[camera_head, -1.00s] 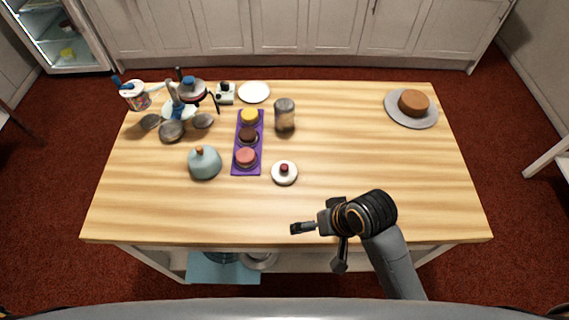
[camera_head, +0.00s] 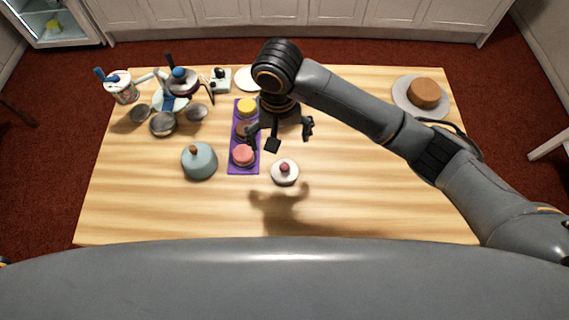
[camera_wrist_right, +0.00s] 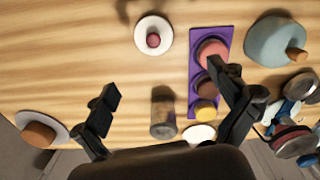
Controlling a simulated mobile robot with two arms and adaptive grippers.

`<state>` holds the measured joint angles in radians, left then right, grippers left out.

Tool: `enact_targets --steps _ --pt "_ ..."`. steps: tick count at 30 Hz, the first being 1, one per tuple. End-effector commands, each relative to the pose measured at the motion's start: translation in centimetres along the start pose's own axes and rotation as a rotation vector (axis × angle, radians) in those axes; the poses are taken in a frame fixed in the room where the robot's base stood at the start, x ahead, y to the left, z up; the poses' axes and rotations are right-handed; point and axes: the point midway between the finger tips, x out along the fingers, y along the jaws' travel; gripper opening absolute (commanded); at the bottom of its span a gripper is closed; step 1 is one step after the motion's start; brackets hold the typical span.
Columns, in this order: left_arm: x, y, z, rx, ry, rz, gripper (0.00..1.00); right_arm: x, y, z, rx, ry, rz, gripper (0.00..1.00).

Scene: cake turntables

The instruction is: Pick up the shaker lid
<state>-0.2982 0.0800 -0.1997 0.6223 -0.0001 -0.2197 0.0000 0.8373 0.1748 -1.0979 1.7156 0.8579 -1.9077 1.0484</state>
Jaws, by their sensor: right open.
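The shaker (camera_wrist_right: 163,106) stands upright on the table in the right wrist view, a clear jar with brown contents. Its grey lid (camera_wrist_right: 163,130) appears to be on its top, at the lower end in that view. In the head view the shaker is hidden behind my right gripper (camera_head: 280,135). My right gripper is open and empty above the table, its fingers (camera_wrist_right: 162,85) spread wide on either side of the shaker in the wrist view, not touching it. My left gripper is not in view.
A purple tray (camera_head: 236,165) with several small cakes stands close beside the shaker. A small white dish (camera_head: 285,178) with a red-topped item is nearer me. A blue dome (camera_head: 199,162) and utensils crowd the left. A brown cake (camera_head: 425,93) is at right. The front table is clear.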

Motion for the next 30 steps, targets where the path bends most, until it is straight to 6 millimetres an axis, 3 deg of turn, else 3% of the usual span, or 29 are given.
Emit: enact_targets --steps 9,17,24,30 --pt "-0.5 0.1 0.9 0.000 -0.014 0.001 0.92 5.8 0.1 0.1 0.001 -0.001 -0.001 0.97" --pt "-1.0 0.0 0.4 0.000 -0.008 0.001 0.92 7.7 0.4 0.3 -0.001 0.000 0.000 0.97" --pt "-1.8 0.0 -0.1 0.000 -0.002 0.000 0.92 11.2 0.8 0.8 -0.001 0.000 0.000 0.97" --pt "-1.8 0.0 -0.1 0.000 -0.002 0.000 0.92 12.1 0.8 0.7 -0.001 0.003 -0.002 0.97"
